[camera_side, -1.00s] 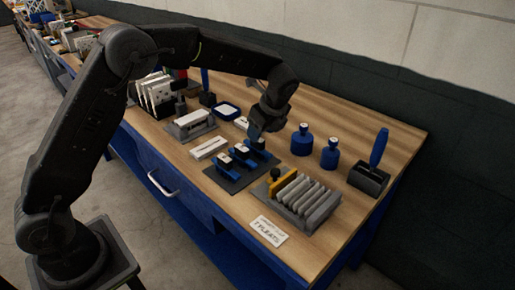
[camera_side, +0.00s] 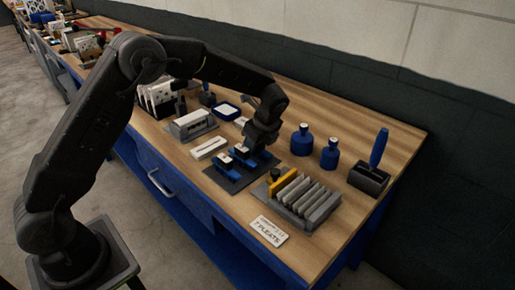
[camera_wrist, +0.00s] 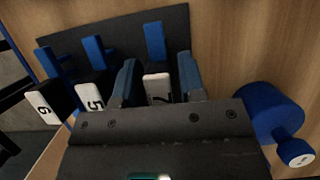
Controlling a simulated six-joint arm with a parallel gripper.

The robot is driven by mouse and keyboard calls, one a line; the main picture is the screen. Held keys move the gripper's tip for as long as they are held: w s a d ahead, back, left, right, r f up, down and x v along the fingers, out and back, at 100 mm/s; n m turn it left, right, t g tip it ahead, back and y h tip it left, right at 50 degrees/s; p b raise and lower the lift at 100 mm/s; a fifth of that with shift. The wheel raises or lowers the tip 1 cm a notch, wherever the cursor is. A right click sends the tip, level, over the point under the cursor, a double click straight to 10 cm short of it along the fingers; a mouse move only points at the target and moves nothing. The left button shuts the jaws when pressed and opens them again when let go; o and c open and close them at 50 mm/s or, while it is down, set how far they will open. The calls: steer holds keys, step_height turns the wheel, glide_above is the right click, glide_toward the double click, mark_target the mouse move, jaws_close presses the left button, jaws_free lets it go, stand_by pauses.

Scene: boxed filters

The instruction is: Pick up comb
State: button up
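Several blue combs with white number labels stand in a row on a dark mat (camera_side: 238,182). In the wrist view, the comb labelled 6 (camera_wrist: 45,104) is at the left and the comb labelled 5 (camera_wrist: 91,97) is beside it. A third comb (camera_wrist: 156,42), its number partly hidden, is between the two fingers of my gripper (camera_wrist: 158,60). The fingers are apart, with small gaps on both sides of that comb. In the side view, my gripper (camera_side: 259,148) is down at the far end of the row and hides this comb.
A grey rack of pleated plates with a yellow end (camera_side: 283,186) stands in front right of the mat. Two blue bottles (camera_side: 302,142) stand right of my gripper, and one (camera_wrist: 272,112) is close by in the wrist view. A white bar (camera_side: 209,148) lies left of the mat.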

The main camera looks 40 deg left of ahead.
jaws_close()
steer(key=shift+r, duration=0.15)
steer(key=shift+r, duration=0.6)
step_height(320, 180, up, 3)
steer(key=shift+f, duration=0.15)
steer(key=s+a+r, duration=0.6)
steer(key=a+r, duration=0.1)
steer(key=a, duration=0.3)
